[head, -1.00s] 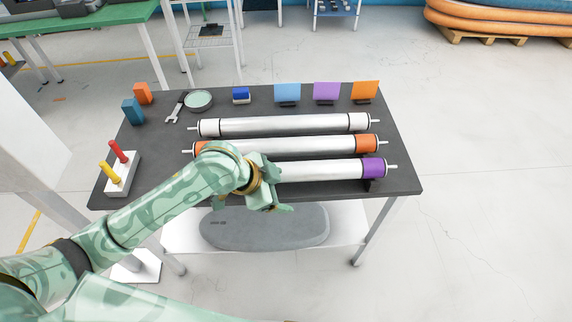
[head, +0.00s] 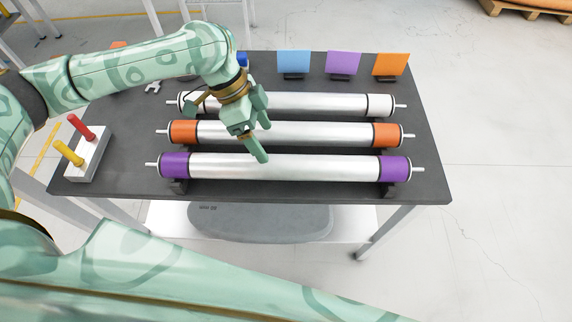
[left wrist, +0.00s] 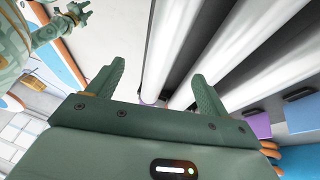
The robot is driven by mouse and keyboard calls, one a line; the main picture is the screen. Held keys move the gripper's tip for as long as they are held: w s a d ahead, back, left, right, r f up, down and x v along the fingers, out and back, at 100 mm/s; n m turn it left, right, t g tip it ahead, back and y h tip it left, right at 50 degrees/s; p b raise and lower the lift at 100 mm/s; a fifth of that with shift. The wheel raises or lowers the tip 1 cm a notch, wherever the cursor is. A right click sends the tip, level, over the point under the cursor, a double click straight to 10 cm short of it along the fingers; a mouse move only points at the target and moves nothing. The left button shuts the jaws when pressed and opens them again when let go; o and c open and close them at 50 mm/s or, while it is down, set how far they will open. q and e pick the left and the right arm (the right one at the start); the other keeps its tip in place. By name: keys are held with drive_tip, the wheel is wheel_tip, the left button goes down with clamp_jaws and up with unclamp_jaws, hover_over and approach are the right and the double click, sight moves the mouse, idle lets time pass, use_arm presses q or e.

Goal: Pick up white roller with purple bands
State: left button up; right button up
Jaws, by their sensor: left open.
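The white roller with purple bands (head: 285,168) lies along the front of the dark table, a purple band near each end. My left gripper (head: 265,141) is open above the rollers, with one fingertip over the purple-banded roller and the other farther back, near the orange-banded roller. In the left wrist view, the purple-banded roller (left wrist: 168,45) runs between the open fingers of my left gripper (left wrist: 159,70), apart from them as far as I can tell. My right gripper (left wrist: 74,16) shows small at the top left there; its jaw state is unclear.
Behind lie a roller with orange bands (head: 320,133) and one with white bands (head: 320,104). Blue, purple and orange cards (head: 343,64) stand at the back. A white block with red and yellow pegs (head: 88,158) is at the left. The table's front edge is clear.

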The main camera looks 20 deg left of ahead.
sight(282, 159)
use_arm(q)
drive_tip(key=b+x, duration=0.1)
drive_tip(key=x, duration=0.5)
drive_tip(key=shift+w, duration=0.25)
drive_tip(key=shift+s+d+f+b, duration=0.1)
drive_tip(key=shift+d+f+b, duration=0.1)
drive_tip(key=shift+f+b, duration=0.2)
drive_tip(key=b+x, duration=0.1)
drive_tip(key=x, duration=0.1)
drive_tip(key=b+x, duration=0.1)
drive_tip(key=x, duration=0.2)
drive_tip(key=shift+w+d, duration=0.25)
drive_tip(key=shift+d, duration=0.05)
drive_tip(key=shift+r, duration=0.2)
drive_tip(key=shift+c, duration=0.3)
use_arm(e)
drive_tip(key=f, duration=0.2)
drive_tip(key=s+f, duration=0.1)
drive_tip(key=f, duration=0.1)
drive_tip(key=shift+s+f, duration=0.1)
drive_tip(key=shift+f, duration=0.25)
use_arm(q)
drive_tip(key=c, duration=1.6)
use_arm(e)
drive_tip(key=shift+s, duration=0.1)
